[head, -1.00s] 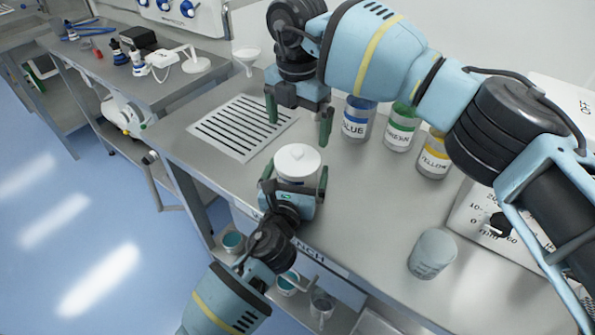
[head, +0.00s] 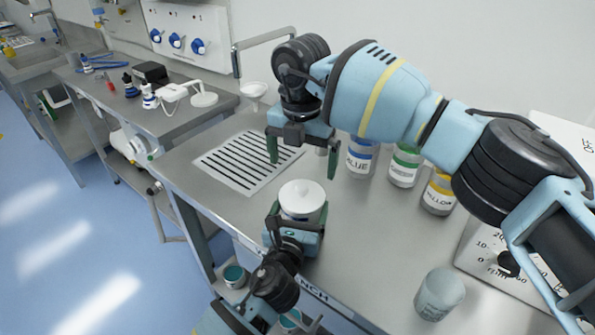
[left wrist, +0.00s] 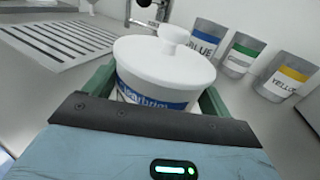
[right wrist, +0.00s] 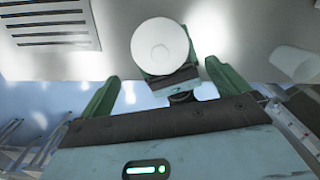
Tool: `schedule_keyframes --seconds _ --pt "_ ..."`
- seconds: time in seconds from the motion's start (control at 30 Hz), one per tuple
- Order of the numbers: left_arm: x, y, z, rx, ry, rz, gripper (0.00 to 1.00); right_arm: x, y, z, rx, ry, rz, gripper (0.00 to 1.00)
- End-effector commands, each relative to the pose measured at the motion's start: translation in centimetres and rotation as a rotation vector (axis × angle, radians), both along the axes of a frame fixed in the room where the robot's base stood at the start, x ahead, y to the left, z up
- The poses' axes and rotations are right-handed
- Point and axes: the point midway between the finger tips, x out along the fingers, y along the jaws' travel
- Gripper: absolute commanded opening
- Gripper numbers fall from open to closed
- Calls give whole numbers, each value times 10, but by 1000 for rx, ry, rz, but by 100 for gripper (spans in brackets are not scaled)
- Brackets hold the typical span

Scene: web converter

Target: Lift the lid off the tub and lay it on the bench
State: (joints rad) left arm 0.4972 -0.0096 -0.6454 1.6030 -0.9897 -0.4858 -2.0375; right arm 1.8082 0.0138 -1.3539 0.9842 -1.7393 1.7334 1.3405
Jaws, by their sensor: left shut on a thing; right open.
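The tub (left wrist: 150,92) is white with a blue label and stands on the bench (head: 370,230). Its white lid (head: 302,194) with a round knob sits on top; it also shows in the left wrist view (left wrist: 165,58) and from above in the right wrist view (right wrist: 160,46). My left gripper (head: 297,218) is shut on the tub, its green fingers on either side of the body below the lid. My right gripper (head: 302,168) is open and empty, above and behind the lid, fingers pointing down. In the right wrist view the lid lies beyond and between its fingertips (right wrist: 165,80).
Blue, green and yellow labelled bottles (head: 405,165) stand behind the tub to the right. A slotted drain plate (head: 247,162) lies at left. A translucent beaker (head: 440,294) and a white labelled box (head: 505,262) stand at right. Bench between tub and beaker is clear.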

Motion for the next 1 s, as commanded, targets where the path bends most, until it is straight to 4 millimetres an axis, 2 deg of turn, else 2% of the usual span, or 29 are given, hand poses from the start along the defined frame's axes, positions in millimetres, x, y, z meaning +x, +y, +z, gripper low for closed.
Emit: schedule_keyframes --seconds 1.0 --pt "0 0 -1 0 2 0 43 -24 7 19 -261 -53 1799 100"
